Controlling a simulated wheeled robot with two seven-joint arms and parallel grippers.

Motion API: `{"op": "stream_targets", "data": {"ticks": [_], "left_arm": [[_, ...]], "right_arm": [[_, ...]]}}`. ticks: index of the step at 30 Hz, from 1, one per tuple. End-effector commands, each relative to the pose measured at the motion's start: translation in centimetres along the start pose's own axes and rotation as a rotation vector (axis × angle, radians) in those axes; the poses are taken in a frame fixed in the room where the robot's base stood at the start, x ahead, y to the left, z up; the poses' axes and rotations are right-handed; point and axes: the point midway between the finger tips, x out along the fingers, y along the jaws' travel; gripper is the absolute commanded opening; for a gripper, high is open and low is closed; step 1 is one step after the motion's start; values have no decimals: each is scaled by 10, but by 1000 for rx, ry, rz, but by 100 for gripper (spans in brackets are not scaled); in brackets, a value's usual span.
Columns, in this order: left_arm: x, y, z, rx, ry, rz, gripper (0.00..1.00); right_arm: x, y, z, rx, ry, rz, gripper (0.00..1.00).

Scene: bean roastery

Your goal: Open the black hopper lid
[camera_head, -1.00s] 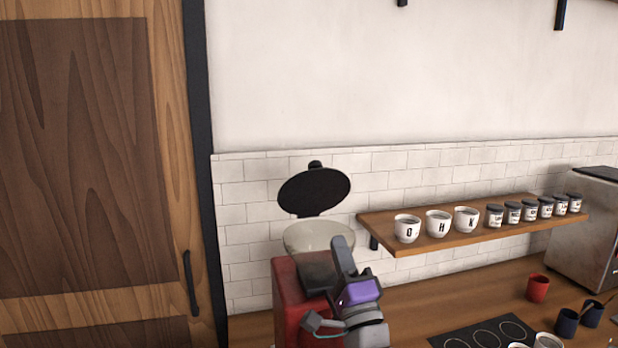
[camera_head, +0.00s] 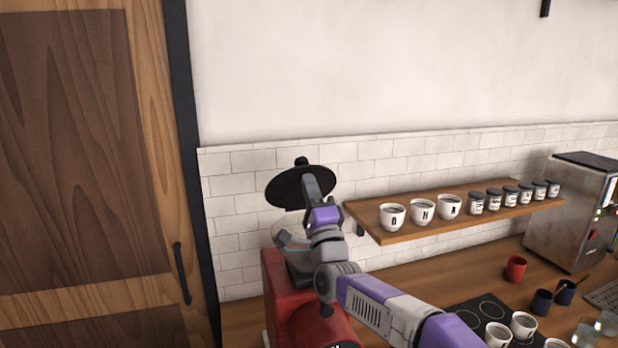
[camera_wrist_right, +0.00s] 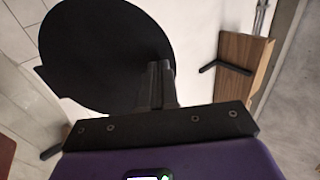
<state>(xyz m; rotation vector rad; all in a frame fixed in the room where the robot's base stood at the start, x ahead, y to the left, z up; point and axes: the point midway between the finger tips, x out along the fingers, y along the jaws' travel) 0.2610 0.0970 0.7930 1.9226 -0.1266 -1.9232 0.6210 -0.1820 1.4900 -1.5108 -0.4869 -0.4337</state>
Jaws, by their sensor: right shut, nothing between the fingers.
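The black hopper lid (camera_head: 286,188) stands raised above the pale hopper (camera_head: 283,232) of the red machine (camera_head: 285,300). In the right wrist view the lid (camera_wrist_right: 95,55) is a large dark disc right in front of the fingers. My right gripper (camera_head: 312,185) is shut and empty. Its fingertips overlap the right part of the lid in the head view, and in the wrist view the fingers (camera_wrist_right: 157,75) reach its edge. I cannot tell whether they touch it. My arm hides much of the hopper. My left gripper is not in view.
A wooden shelf (camera_head: 400,237) with white cups (camera_head: 422,212) and several jars is right of the lid. A tiled wall (camera_head: 245,215) stands behind. A wooden door (camera_head: 75,170) is at left. Mugs (camera_head: 515,268) and a metal machine (camera_head: 568,215) stand on the counter at right.

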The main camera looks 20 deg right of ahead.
Motion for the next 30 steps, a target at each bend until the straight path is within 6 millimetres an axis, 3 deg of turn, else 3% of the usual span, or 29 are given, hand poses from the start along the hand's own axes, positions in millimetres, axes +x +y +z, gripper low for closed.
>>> {"op": "stream_targets", "data": {"ticks": [17, 30], "left_arm": [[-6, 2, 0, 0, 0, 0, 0], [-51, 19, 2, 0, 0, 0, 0]], "right_arm": [[11, -1, 0, 0, 1, 10, 0], [49, -6, -1, 0, 2, 221, 0]]}}
